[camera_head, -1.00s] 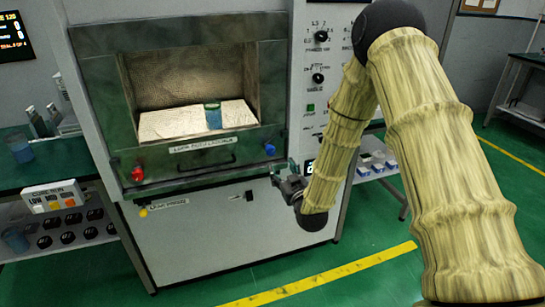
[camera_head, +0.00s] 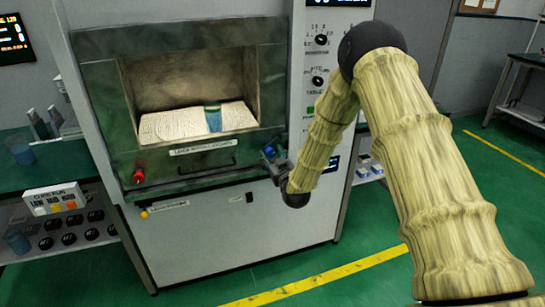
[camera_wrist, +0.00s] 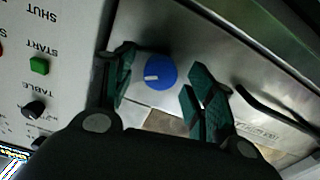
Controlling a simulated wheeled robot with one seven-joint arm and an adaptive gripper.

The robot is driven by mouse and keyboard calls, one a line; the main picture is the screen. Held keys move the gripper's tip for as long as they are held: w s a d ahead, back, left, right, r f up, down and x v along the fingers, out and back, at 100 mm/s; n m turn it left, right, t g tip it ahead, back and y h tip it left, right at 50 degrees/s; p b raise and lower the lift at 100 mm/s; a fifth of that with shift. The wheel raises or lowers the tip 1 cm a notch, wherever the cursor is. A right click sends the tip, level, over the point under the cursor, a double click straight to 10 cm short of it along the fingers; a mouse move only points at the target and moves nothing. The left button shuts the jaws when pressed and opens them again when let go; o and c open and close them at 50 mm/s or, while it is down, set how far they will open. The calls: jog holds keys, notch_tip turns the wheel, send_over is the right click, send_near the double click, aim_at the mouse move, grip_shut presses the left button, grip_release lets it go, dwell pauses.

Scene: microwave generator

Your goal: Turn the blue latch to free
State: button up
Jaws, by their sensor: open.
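The blue latch (camera_wrist: 161,72) is a round blue knob with a white mark, on the metal front below the chamber opening. In the wrist view it lies between the two green fingers of my gripper (camera_wrist: 158,90), which are open with a gap on each side of it. In the head view my gripper (camera_head: 276,166) is at the lower right of the door front, and the blue latch (camera_head: 269,152) is partly hidden just by its fingers. I cannot tell how deep the fingers reach around the knob.
A red knob (camera_head: 138,176) sits at the left of the front. A dark handle (camera_head: 206,166) runs between the knobs and shows near my finger in the wrist view (camera_wrist: 275,112). A green START button (camera_wrist: 39,65) and a black TABLE knob (camera_wrist: 34,109) are on the panel alongside.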

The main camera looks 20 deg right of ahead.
jog(key=c, duration=1.1)
jog(key=shift+o, duration=0.2)
jog(key=shift+m, duration=0.3)
jog(key=m+b, duration=0.3)
jog(key=m, duration=0.1)
jog(key=shift+d+f, duration=0.1)
jog(key=m+b, duration=0.2)
jog(key=m, duration=0.3)
jog(key=m+b, duration=0.4)
jog(key=m, duration=0.1)
jog(key=shift+m+b, duration=1.05)
jog(key=shift+m, duration=0.55)
